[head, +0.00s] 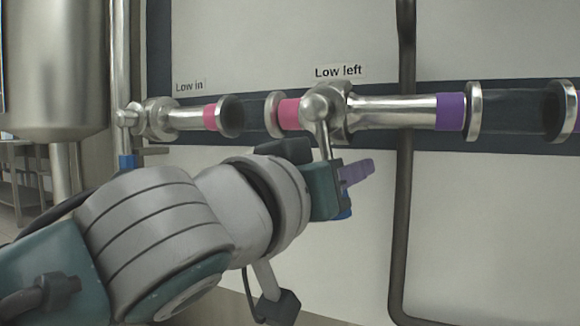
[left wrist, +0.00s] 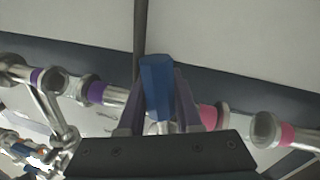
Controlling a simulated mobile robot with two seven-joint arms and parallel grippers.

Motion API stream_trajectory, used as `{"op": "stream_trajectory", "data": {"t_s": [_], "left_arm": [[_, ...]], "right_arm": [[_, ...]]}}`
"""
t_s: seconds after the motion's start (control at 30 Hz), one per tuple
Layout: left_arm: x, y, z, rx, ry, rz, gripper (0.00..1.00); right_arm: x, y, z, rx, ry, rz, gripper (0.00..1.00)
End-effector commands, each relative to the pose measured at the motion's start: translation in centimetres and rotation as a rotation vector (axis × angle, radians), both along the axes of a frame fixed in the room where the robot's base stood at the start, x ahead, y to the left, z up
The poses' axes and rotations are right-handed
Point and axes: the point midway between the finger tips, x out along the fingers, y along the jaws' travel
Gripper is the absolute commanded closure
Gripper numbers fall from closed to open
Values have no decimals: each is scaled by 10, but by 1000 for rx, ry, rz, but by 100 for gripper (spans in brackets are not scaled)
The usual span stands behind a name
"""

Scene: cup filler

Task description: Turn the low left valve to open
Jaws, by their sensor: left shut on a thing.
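The low left valve (head: 318,104) is a metal valve in the horizontal pipe, under the "Low left" label. Its metal lever (head: 324,142) points down, tilted slightly to the right. My left gripper (head: 345,180) is at the lower end of this lever. In the left wrist view, the blue handle grip (left wrist: 156,85) is between the two purple fingers of my left gripper (left wrist: 158,100), which is shut on it. In the head view most of the blue grip is hidden by the gripper. My right gripper is not in view.
The "Low in" valve (head: 152,118) is to the left, with a blue-ended handle (head: 127,162) hanging down. A dark vertical pipe (head: 402,200) runs just right of the gripper. A large steel tank (head: 55,70) stands at the far left. The wall panel is close behind.

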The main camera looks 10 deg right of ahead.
Motion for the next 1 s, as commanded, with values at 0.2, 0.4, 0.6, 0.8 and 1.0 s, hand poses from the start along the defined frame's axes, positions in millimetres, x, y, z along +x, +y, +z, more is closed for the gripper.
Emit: {"op": "stream_trajectory", "data": {"t_s": [0.2,0.4,0.6,0.8,1.0], "left_arm": [[-6,-9,6,-141,98,-1,100],[-10,-15,10,-240,166,0,100],[-12,-18,13,-303,206,-1,100],[-13,-20,14,-329,222,-1,100],[-14,-20,14,-332,223,-2,100]], "right_arm": [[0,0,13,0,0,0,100],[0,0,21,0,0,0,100],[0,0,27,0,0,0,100],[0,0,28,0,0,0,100],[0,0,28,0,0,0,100]]}}
